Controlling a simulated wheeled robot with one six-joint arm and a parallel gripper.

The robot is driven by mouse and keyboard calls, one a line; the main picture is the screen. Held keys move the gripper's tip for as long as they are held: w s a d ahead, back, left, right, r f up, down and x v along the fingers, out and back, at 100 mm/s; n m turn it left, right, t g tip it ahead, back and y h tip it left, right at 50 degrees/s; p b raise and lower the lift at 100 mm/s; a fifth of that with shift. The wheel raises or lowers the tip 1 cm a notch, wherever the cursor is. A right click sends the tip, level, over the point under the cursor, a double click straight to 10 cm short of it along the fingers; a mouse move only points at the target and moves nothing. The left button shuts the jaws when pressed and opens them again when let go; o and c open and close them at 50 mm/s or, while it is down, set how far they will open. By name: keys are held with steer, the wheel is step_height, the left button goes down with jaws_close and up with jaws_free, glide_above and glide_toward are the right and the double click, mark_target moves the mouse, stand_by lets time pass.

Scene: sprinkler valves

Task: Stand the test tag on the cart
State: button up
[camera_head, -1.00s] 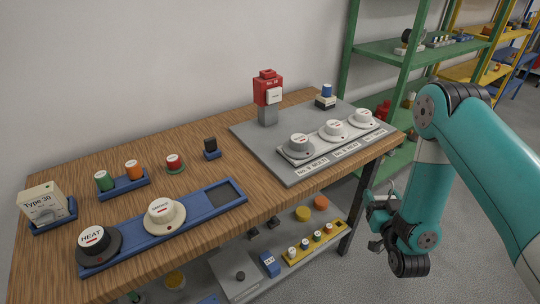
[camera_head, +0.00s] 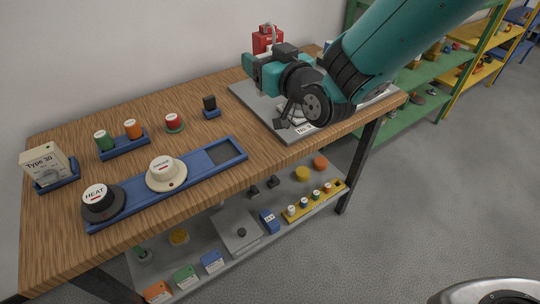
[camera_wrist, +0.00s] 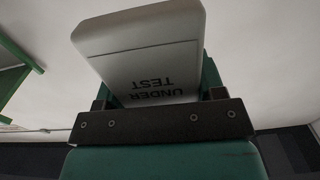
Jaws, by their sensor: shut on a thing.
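The test tag (camera_wrist: 150,58) is a pale plate in the wrist view, with "UNDER TEST" upside down near its lower edge. My gripper (camera_wrist: 158,95) is shut on it, and the tag sticks out beyond the jaws, tilted. In the head view my gripper (camera_head: 254,68) is in front of the red box (camera_head: 262,40) at the back of the wooden bench, above the grey plate (camera_head: 254,98). A small pale piece shows over the red box; I cannot tell whether it is the tag. I cannot identify the cart.
A blue tray (camera_head: 205,176) holds the HEAT (camera_head: 101,203) and SMOKE (camera_head: 166,173) units. A Type 30 box (camera_head: 44,164) stands at the left. My arm hides most of the valves on the grey plate. A green shelf (camera_head: 425,82) stands behind at right.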

steer(key=shift+a, duration=0.1)
step_height(320, 180, down, 20)
steer(key=b, duration=1.2)
steer(key=shift+r, duration=0.3)
steer(key=o, duration=1.3)
steer(key=shift+c, duration=0.2)
